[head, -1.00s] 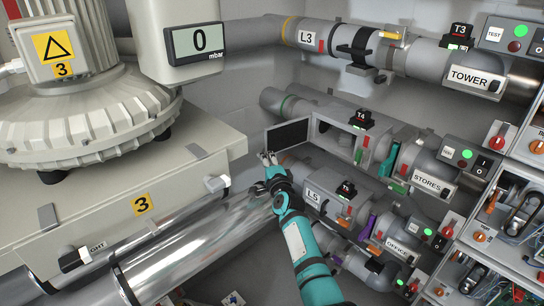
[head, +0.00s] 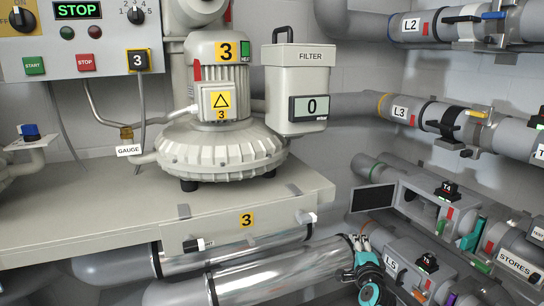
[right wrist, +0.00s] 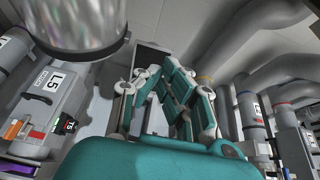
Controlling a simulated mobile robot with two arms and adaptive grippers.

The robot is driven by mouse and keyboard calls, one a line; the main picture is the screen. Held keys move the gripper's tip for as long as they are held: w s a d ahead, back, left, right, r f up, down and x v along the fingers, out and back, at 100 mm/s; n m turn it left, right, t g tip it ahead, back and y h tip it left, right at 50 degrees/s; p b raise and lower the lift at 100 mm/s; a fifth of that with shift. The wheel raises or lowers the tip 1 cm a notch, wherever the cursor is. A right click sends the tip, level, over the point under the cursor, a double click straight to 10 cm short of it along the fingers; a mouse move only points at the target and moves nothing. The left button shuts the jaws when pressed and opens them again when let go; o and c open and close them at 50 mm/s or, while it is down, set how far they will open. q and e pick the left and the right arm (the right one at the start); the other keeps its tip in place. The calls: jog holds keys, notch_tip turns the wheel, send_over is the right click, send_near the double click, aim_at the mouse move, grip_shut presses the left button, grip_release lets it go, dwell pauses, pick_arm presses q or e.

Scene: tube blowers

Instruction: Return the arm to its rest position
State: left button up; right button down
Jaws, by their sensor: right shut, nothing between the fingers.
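My right gripper (head: 358,242) shows at the lower right of the head view, its teal wrist below it and its fingers pointing up. It is shut and empty. It stands right of the shiny metal pipe (head: 285,277) and left of the L5 tube (head: 392,263), below the open dark door (head: 373,199) of the T4 housing (head: 412,205). Whether it touches any of them I cannot tell. In the right wrist view the teal fingers (right wrist: 158,68) fill the middle with nothing held. My left gripper is not in view.
Blower 3 (head: 220,130) stands on the grey bench (head: 90,210), with the filter box (head: 310,80) reading 0 beside it. The control panel (head: 80,45) shows STOP. Tubes L2 (head: 411,25) and L3 (head: 400,111) run along the right. The L5 housing (right wrist: 45,100) is at left in the wrist view.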

jog(key=s+a+f+n+g+y, duration=0.1)
jog(key=s+f+n+g, duration=0.25)
jog(key=s+f, duration=0.75)
jog(key=s+a+f+n+g, duration=0.2)
jog(key=s+f+n, duration=0.35)
jog(key=f, duration=1.05)
jog(key=s+a+f+n+g+y, duration=0.1)
jog(key=s+f+n+g, duration=0.15)
jog(key=s+f, duration=0.95)
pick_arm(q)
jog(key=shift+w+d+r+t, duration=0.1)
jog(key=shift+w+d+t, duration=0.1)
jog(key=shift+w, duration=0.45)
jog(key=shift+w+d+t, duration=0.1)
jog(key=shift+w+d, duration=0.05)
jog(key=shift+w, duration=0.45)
pick_arm(e)
jog(key=s+f+n+g, duration=0.3)
jog(key=s+f, duration=0.3)
jog(key=s, duration=0.8)
jog(key=s+d+f+n+g, duration=0.1)
jog(key=s+f+n+g, duration=0.2)
jog(key=s, duration=1.1)
jog(key=s+d+f+n+g, duration=0.1)
jog(key=s+f+n+g, duration=0.2)
jog(key=s+f, duration=0.6)
jog(key=s+n, duration=0.1)
jog(key=s, duration=0.4)
jog(key=shift+h, duration=0.4)
